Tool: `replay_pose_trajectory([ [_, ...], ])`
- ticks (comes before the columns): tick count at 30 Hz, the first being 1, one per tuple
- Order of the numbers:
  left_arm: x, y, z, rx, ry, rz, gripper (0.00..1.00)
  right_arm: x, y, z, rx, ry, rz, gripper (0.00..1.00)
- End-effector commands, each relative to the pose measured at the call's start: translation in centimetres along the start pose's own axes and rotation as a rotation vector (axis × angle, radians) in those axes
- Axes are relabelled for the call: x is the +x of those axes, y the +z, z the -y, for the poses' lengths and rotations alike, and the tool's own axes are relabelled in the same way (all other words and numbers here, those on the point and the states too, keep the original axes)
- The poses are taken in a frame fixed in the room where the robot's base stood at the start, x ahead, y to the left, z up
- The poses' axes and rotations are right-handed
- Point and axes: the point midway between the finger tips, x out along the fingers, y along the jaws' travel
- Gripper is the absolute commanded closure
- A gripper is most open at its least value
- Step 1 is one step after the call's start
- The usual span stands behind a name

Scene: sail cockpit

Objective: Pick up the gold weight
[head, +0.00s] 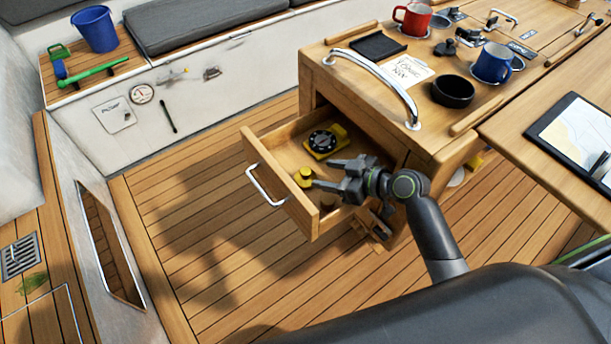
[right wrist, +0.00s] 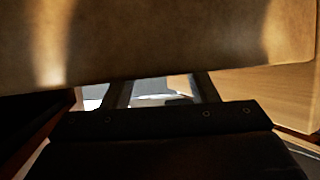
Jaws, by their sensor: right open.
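The gold weight (head: 303,177) is a small yellow knobbed piece in the open wooden drawer (head: 290,150), close behind the drawer front in the head view. My right gripper (head: 322,173) is over the drawer, open, with its fingers pointing left toward the weight. One fingertip appears very close to the weight; I cannot tell whether they touch. The right wrist view shows my dark fingers (right wrist: 160,92) partly hidden by a wooden surface, and the weight cannot be made out there. My left gripper is not in view.
A yellow and black round instrument (head: 324,141) lies farther back in the drawer. The drawer has a metal handle (head: 265,187). On the cabinet top are a black bowl (head: 453,91), a blue mug (head: 492,63), a red mug (head: 413,19) and a curved metal rail (head: 385,80).

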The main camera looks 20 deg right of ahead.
Motion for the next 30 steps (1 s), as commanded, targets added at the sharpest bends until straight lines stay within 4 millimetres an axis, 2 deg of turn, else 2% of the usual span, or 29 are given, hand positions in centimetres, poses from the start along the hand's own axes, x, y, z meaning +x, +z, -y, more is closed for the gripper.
replay_pose_trajectory([
  [12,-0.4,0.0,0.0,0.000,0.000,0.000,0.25,4.7,-0.1,0.1,0.001,-0.001,-0.002,0.47],
  [21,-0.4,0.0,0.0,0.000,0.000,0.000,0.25,5.1,0.0,0.1,-0.001,-0.001,0.000,0.47],
  [30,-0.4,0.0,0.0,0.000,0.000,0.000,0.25,5.1,0.0,0.1,-0.001,-0.001,0.000,0.86],
])
